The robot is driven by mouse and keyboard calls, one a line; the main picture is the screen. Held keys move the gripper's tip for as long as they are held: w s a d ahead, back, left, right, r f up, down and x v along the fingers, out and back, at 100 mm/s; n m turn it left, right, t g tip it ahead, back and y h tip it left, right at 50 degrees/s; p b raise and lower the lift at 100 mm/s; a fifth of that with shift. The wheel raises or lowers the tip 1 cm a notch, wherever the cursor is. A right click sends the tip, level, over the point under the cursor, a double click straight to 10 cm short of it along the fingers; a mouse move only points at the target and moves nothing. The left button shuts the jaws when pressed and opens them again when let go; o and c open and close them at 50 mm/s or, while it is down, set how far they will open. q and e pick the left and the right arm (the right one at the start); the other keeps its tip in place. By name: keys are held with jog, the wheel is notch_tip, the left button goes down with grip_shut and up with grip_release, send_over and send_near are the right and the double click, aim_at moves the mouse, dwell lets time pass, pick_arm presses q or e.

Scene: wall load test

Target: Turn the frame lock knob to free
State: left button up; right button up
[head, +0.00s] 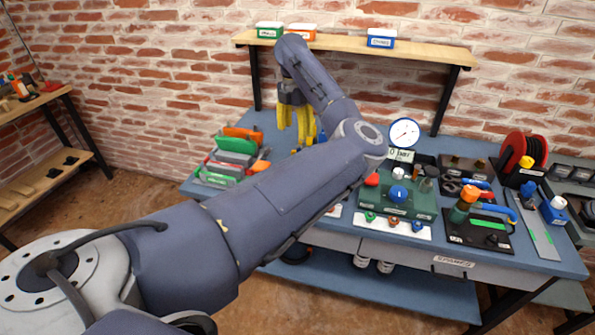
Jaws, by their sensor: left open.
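My left gripper (297,132) hangs with its yellow fingers pointing down over the back left of the blue workbench (200,188). It is open with nothing visible between its fingers. It is well to the left of a green unit (424,206) that carries a blue knob (398,193), a red knob (372,180) and a white knob (398,174). I cannot tell which knob, if any, is the frame lock knob, or read its setting. My left arm hides the middle of the bench. My right gripper is out of view.
Colored panels (238,143) stand in a rack left of the gripper. A round gauge (404,133) stands behind the green unit. A bottle with an orange top (466,196) and a red reel (524,150) are to the right. A wooden shelf (345,41) with small boxes spans the brick wall.

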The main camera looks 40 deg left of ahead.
pick_arm(q)
jog(key=f, duration=1.7)
jog(key=shift+d, duration=0.2)
grip_shut()
